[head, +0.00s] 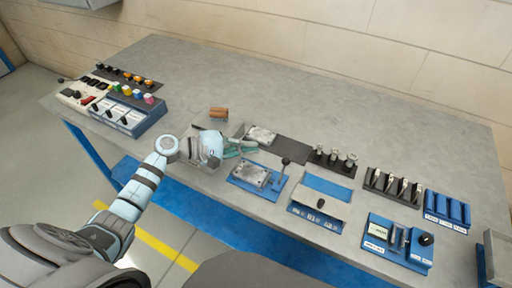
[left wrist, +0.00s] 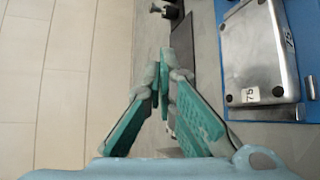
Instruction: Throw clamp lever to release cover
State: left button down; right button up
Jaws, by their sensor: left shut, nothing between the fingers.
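A silver metal cover (head: 250,173) sits on a blue base plate (head: 236,181) near the table's front edge. A clamp lever with a black ball knob (head: 284,161) stands up at the right side of that base. In the left wrist view the silver cover (left wrist: 262,52), with a small "75" label, lies at the right on its blue base. My left gripper (head: 247,147), with teal fingers, is just behind and left of the cover, apart from the lever. Its fingertips (left wrist: 163,72) are together with nothing between them. My right gripper is not in view.
A second metal plate (head: 261,135) lies behind the gripper, next to a dark mat (head: 292,151). A brown cylinder (head: 219,112) is further back. Fixtures and racks (head: 332,162) line the right; a switch panel (head: 127,118) stands left. The rear of the table is clear.

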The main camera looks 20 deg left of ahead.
aim_at(282, 172)
pick_arm(q)
jog(key=x, duration=0.7)
jog(key=shift+w+d, duration=0.15)
jog(key=shift+s+d+r+p, duration=0.25)
jog(key=shift+s+d+p, duration=0.25)
jog(key=shift+s+p, duration=0.05)
jog(key=shift+s+d+r+p, duration=0.3)
jog(key=shift+s+d+p, duration=0.15)
jog(key=shift+s+p, duration=0.1)
jog(key=shift+s+d, duration=0.1)
jog(key=shift+s, duration=0.35)
jog(key=shift+w, duration=0.1)
